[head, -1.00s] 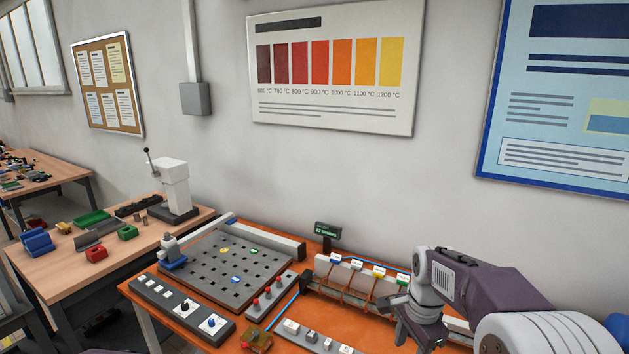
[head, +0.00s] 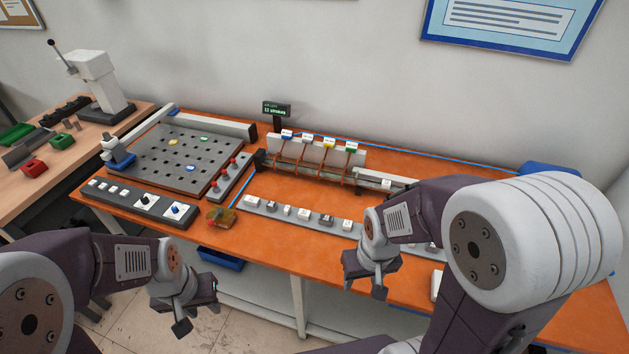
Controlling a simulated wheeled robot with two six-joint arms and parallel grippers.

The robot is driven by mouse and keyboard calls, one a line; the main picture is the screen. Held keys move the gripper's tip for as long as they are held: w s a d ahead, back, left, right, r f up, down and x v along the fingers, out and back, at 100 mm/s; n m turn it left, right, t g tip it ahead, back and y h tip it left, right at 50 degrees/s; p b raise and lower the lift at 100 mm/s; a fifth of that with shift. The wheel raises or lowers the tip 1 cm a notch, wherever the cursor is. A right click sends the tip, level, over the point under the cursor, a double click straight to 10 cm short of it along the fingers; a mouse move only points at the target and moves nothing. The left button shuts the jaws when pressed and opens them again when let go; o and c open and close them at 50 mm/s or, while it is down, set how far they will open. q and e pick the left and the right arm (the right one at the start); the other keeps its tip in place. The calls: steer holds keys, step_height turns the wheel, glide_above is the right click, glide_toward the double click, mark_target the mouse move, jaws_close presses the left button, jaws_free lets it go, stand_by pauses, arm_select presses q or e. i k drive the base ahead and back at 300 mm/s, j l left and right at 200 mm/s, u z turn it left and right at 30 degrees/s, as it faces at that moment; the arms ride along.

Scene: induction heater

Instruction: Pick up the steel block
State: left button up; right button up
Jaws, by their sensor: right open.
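A grey strip (head: 262,214) near the front edge of the orange table carries a row of several small blocks, some pale and some greyer. A darker grey block (head: 326,219) stands in that row; I cannot tell for certain which one is the steel block. My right gripper (head: 365,287) is open and empty, in front of the row, around the table's front edge. My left gripper (head: 198,316) is open and empty, low in front of the table, apart from the blocks.
A perforated grey plate (head: 170,160) and a control panel (head: 140,203) fill the table's left side. A coil fixture (head: 315,165) with coloured tags stands behind the row. A small amber object (head: 220,217) lies left of the row. Bare orange surface lies between row and fixture.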

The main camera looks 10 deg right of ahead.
mark_target(325, 219)
steer(key=i+j+z, duration=0.5)
steer(key=i+j, duration=0.2)
steer(key=j, duration=0.1)
